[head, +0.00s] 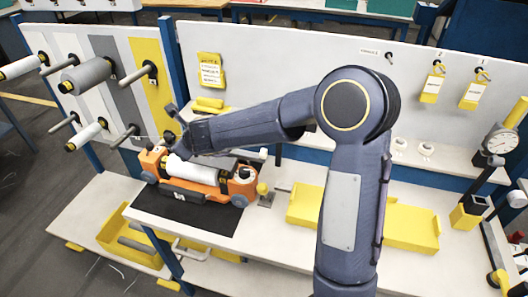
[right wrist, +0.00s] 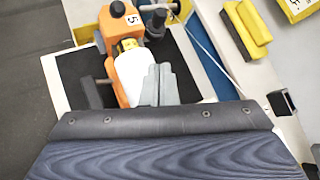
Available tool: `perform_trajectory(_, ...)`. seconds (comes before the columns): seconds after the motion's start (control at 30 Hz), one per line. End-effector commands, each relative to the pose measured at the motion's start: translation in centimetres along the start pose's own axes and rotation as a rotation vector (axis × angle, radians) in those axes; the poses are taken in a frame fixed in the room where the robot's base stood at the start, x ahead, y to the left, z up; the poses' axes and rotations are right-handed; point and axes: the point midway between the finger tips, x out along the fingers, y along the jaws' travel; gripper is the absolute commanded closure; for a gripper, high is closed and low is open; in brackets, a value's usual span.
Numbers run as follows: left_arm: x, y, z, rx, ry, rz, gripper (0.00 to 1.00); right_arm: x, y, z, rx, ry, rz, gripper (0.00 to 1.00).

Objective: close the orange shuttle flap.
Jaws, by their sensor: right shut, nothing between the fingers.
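The orange shuttle (head: 242,190) lies on the black mat (head: 205,222) at the left of the bench, with a white spool (head: 198,173) inside it. A dark panel (head: 188,198) runs along its near side; I cannot tell whether this is the flap or how far it stands open. My right gripper (head: 176,140) is over the shuttle's left part. In the right wrist view, its grey fingers (right wrist: 158,84) are together and empty, above the white spool (right wrist: 130,72). The orange end of the shuttle (right wrist: 122,28) shows beyond them with a "5" label. My left gripper is not in view.
A rack with spools on pegs (head: 88,75) stands at the left, close to my right wrist. A yellow tray (head: 305,205) lies right of the shuttle, partly behind my arm. A gauge stand (head: 500,140) is at the far right. A yellow bin (head: 115,235) sits below.

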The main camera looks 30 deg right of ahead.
Motion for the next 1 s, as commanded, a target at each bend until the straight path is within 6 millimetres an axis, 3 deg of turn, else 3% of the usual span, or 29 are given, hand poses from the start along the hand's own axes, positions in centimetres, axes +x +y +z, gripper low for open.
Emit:
perform_trajectory(0.3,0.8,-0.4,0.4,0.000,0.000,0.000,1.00,1.5,0.8,-0.5,0.000,-0.001,0.000,1.00)
perform_trajectory(1.0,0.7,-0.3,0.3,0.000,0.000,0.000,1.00,1.5,0.8,-0.3,0.000,0.000,0.001,1.00)
